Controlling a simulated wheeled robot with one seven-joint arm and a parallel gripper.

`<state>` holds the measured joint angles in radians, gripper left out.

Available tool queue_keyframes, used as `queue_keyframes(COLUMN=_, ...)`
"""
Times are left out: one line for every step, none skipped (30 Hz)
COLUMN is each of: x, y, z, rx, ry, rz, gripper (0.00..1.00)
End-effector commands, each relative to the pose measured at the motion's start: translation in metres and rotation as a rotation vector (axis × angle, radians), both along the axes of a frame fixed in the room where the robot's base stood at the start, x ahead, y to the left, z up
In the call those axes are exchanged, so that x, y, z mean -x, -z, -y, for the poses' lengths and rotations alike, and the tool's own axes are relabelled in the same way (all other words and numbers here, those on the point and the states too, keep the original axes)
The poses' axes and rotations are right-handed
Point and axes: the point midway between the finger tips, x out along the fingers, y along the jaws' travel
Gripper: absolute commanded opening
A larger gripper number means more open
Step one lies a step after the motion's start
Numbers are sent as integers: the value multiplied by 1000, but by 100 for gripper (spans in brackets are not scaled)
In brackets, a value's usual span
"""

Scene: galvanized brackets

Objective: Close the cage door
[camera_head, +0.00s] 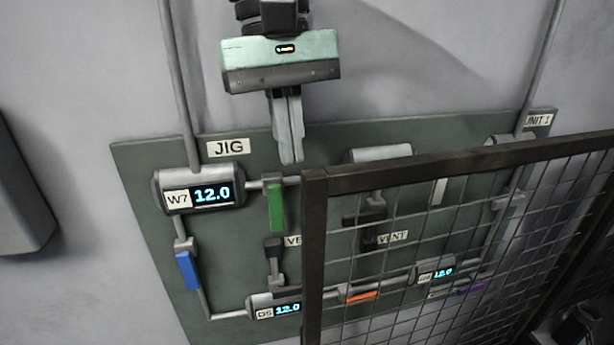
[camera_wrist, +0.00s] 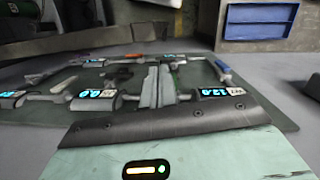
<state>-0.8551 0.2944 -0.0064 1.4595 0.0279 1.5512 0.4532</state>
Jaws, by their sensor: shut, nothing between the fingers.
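The cage door (camera_head: 314,260) is a dark metal frame with wire mesh, standing partly open in front of the right part of a green wall panel (camera_head: 140,165). Its free upright edge is near the middle of the head view, and its right side runs out of the picture. My gripper (camera_head: 291,160) is shut and empty, pointing down over the panel's upper edge. It appears above and left of the door's top corner, apart from it in the picture. In the wrist view my gripper's fingers (camera_wrist: 158,75) are together, with the panel (camera_wrist: 285,118) beyond them.
The panel bears pipes, a green handle (camera_head: 275,207), a blue handle (camera_head: 187,270), an orange handle (camera_head: 361,296) and a W7 gauge (camera_head: 200,193) reading 12.0. A grey box (camera_head: 20,195) is at the far left. Bare wall lies between it and the panel.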

Motion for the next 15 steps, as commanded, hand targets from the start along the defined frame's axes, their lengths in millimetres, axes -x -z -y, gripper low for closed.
queue_keyframes(x=0, y=-6, z=6, rx=-2, ry=30, rz=-25, gripper=0)
queue_keyframes(x=1, y=-7, z=9, rx=-4, ry=47, rz=-39, gripper=0)
queue_keyframes(x=1, y=-9, z=12, rx=-8, ry=67, rz=-57, gripper=0)
queue_keyframes(x=2, y=-10, z=14, rx=-8, ry=78, rz=-68, gripper=0)
queue_keyframes(x=2, y=-11, z=16, rx=-12, ry=91, rz=-79, gripper=0)
queue_keyframes(x=3, y=-11, z=17, rx=-14, ry=101, rz=-89, gripper=0)
queue_keyframes(x=3, y=-10, z=18, rx=-14, ry=107, rz=-95, gripper=0)
queue_keyframes(x=4, y=-9, z=19, rx=-14, ry=111, rz=-99, gripper=0)
queue_keyframes(x=5, y=-6, z=19, rx=-14, ry=112, rz=-102, gripper=0)
queue_keyframes(x=6, y=-3, z=19, rx=-15, ry=112, rz=-103, gripper=0)
queue_keyframes(x=7, y=1, z=20, rx=-14, ry=112, rz=-103, gripper=0)
queue_keyframes(x=9, y=6, z=20, rx=-15, ry=111, rz=-102, gripper=0)
queue_keyframes(x=10, y=10, z=21, rx=-13, ry=112, rz=-103, gripper=0)
queue_keyframes(x=11, y=16, z=21, rx=-13, ry=112, rz=-103, gripper=0)
queue_keyframes(x=13, y=23, z=22, rx=-12, ry=112, rz=-102, gripper=0)
